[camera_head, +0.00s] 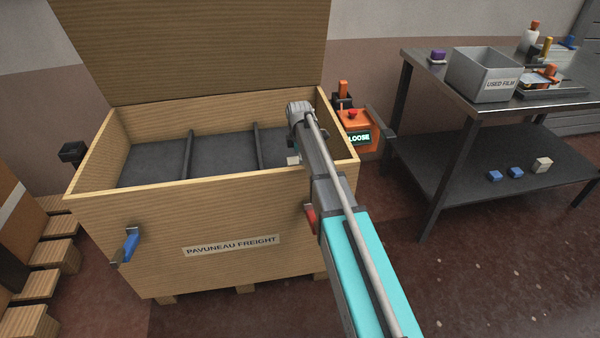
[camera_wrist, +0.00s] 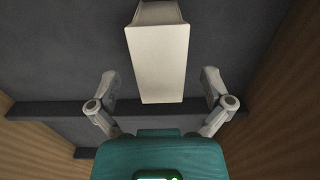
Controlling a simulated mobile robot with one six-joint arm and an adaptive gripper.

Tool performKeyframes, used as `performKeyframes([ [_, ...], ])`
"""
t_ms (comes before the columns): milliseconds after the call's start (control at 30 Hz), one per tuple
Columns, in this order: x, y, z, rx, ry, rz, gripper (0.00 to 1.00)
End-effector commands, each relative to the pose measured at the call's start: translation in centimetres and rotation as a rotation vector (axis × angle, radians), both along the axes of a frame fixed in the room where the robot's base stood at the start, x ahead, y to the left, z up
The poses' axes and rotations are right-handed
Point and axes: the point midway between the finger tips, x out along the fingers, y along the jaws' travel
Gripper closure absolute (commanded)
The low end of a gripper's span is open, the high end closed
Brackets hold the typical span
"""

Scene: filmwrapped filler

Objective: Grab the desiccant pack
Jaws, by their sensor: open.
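A pale, off-white block-shaped pack, which I take to be the desiccant pack (camera_wrist: 157,62), shows in the wrist view over the dark crate floor. My gripper (camera_wrist: 158,84) is open, one finger on each side of the pack's near end, with clear gaps and no contact seen. How far the pack lies below the fingertips is hard to tell. In the head view my arm reaches into the right part of the wooden crate (camera_head: 225,215) and hides most of the gripper. A small pale patch (camera_head: 293,160) beside it may be the pack.
The crate's raised lid (camera_head: 190,45) stands behind it. Dark dividers (camera_head: 188,155) split its floor. An orange box (camera_head: 358,138) with a lit display stands at its right. A metal table (camera_head: 440,75) holds a grey bin (camera_head: 470,78) farther right.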

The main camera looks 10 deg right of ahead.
Motion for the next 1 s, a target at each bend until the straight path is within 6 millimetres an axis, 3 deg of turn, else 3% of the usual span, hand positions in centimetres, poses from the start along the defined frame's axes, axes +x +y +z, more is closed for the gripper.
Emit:
performKeyframes([
  [200,0.00,-0.01,-1.27,0.000,0.000,0.000,0.00],
  [833,0.00,0.03,-1.26,0.000,0.000,0.001,0.00],
  [867,0.00,0.03,-1.26,0.000,0.000,0.001,0.02],
  [1000,0.00,0.04,-1.26,0.000,0.000,0.001,0.28],
])
